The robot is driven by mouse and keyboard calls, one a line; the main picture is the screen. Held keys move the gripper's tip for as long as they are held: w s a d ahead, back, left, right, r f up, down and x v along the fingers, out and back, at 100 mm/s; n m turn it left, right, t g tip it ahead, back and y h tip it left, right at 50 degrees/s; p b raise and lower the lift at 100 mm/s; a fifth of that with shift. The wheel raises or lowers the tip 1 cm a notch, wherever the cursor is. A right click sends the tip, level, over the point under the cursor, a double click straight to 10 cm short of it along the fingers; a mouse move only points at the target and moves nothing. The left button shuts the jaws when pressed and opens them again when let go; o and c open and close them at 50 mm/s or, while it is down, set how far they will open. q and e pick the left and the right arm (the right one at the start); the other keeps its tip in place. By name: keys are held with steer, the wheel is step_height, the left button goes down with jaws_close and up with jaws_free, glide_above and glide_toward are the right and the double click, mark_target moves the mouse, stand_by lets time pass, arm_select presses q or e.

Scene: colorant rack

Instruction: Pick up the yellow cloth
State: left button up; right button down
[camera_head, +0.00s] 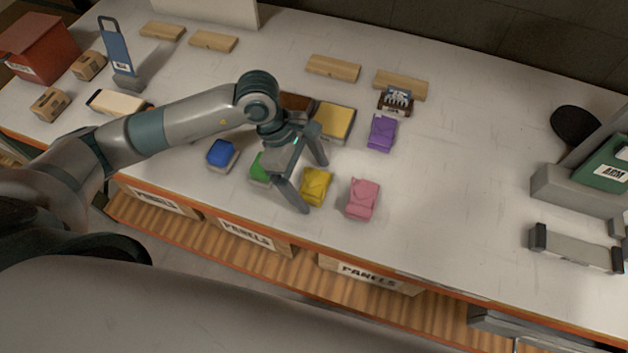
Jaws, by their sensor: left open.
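The yellow cloth (317,186) is a small folded bundle near the front edge of the white table. A pink cloth (363,199) lies to its right, and a green one (260,168) lies to its left, partly hidden. My left gripper (314,186) is open, and its two fingers appear at the upper right and lower left of the yellow cloth. I cannot tell whether the fingers touch it or how high they are. No cloth is visibly held. My right gripper is not in view.
A blue cloth (221,154), a purple cloth (382,133) and a flat yellow-topped block (334,122) are close by. A dark brush (396,101) lies behind the purple cloth. Wooden blocks (333,67) line the back.

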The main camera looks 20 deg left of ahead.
mark_target(319, 184)
arm_select(q)
steer(key=shift+f, duration=0.1)
steer(key=shift+c, duration=0.5)
steer(key=c, duration=1)
steer(key=shift+c, duration=0.2)
steer(key=shift+w+r+b, duration=0.1)
steer(key=shift+r+b, duration=0.5)
steer(key=shift+r, duration=0.15)
step_height(319, 184, up, 2)
steer(key=shift+b, duration=0.6)
steer(key=s+d+r+b, duration=0.2)
steer(key=d+r+b, duration=0.2)
steer(key=d+r, duration=0.3)
steer(key=d, duration=0.4)
steer(key=shift+d+r, duration=0.25)
steer(key=shift+s, duration=0.1)
